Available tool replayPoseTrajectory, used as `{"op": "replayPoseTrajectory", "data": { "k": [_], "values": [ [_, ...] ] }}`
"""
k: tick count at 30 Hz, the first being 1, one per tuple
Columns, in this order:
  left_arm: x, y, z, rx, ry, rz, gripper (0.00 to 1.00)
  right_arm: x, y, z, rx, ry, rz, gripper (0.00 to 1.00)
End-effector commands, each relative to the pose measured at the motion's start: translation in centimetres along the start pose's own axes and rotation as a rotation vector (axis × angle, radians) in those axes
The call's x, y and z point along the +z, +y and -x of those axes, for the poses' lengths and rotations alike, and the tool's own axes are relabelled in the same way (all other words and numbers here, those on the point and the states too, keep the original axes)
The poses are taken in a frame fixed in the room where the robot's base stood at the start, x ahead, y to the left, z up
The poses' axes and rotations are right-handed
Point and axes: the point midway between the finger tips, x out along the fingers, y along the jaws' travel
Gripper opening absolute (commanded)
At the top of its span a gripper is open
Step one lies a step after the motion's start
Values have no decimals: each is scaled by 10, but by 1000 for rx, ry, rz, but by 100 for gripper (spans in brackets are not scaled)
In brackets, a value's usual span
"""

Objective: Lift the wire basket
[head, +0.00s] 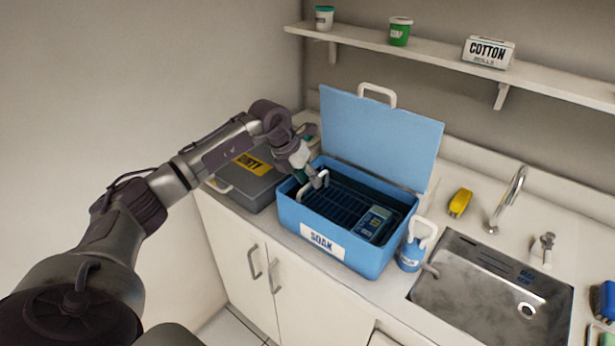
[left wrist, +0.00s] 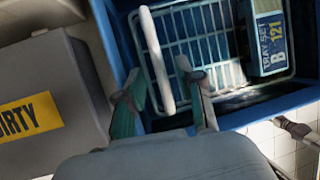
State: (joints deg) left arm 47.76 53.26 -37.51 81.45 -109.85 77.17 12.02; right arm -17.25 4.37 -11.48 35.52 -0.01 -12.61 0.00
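The wire basket (head: 345,203) sits inside the blue SOAK tub (head: 288,213), whose lid stands open. Its grid (left wrist: 208,48) also shows in the left wrist view. My left gripper (head: 320,181) is over the tub's left part. In the left wrist view, the left gripper's two fingers (left wrist: 158,72) are apart, one on each side of the handle, with gaps visible. My right gripper is not in view.
A grey DIRTY case (head: 247,187) stands left of the tub. A blue bottle (head: 411,252) and a metal sink (head: 485,290) are to the right, with a yellow item (head: 460,203) behind. The open lid (head: 380,135) stands at the back. A shelf (head: 430,55) hangs above.

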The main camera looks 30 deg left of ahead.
Motion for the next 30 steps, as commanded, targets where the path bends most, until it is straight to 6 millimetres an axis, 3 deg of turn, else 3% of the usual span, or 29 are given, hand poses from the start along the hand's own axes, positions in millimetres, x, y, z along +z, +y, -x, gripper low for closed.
{"op": "replayPoseTrajectory", "data": {
  "k": [1, 8, 20, 23, 30],
  "values": [
    [0, 0, 0, 0, 0, 0, 37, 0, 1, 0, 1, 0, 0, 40],
    [0, 0, 0, 0, 0, 0, 0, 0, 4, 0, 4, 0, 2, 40],
    [1, 0, 3, 0, -1, 0, 0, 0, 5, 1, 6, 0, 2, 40],
    [6, -2, 14, 0, -2, 0, 0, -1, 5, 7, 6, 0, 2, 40],
    [27, -12, 63, 1, -7, 0, 0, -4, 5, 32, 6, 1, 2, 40]
  ]
}}
